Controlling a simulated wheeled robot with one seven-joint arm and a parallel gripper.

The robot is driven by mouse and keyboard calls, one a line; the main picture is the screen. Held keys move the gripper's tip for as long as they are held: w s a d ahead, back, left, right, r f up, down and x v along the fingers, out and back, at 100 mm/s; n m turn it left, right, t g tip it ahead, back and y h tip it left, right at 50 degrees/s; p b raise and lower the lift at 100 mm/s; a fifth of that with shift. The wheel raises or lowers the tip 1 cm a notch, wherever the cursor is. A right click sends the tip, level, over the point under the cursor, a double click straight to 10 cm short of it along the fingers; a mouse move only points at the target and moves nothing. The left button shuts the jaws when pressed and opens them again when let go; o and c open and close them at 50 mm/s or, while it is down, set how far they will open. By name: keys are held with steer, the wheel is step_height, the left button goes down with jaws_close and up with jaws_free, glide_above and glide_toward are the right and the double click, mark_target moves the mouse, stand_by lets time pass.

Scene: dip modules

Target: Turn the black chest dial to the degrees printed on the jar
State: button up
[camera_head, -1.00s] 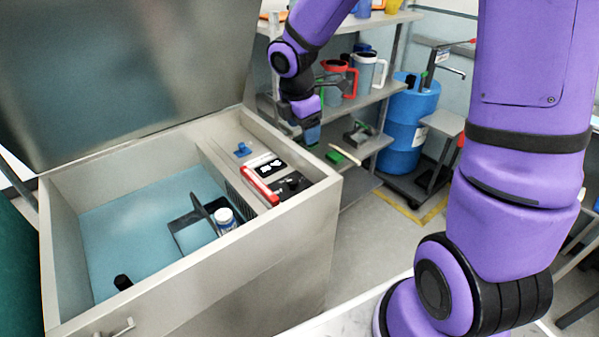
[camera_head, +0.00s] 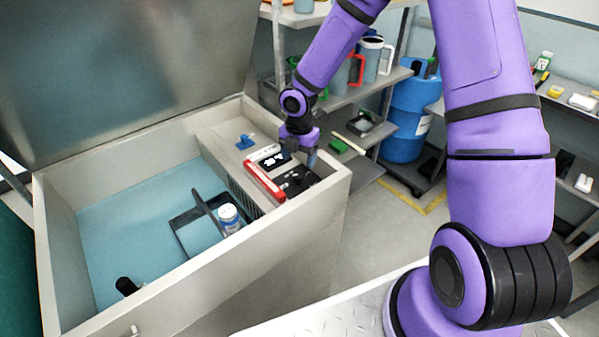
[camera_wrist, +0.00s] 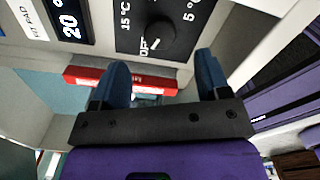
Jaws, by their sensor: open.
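The black chest dial (camera_wrist: 156,38) shows in the wrist view on a black panel marked OFF, 5°C and 15°C. In the head view the dial panel (camera_head: 297,181) is on the chest's right ledge. My gripper (camera_wrist: 161,62) is open and empty, its blue fingers spread just short of the dial, not around it. It also shows in the head view (camera_head: 311,155) above the panel. The white-capped jar (camera_head: 229,215) stands inside the chest; its print is too small to read.
A display (camera_wrist: 68,22) beside the dial reads 20°. A red-and-white thing (camera_head: 264,180) lies beside the panel, and a blue piece (camera_head: 245,142) is farther back on the ledge. The raised lid (camera_head: 120,70) stands behind the open chest. Shelves with jugs are behind my arm.

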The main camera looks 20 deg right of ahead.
mark_target(299, 174)
step_height(299, 174, down, 6)
steer(key=shift+f, duration=0.25)
steer(key=c, duration=0.9)
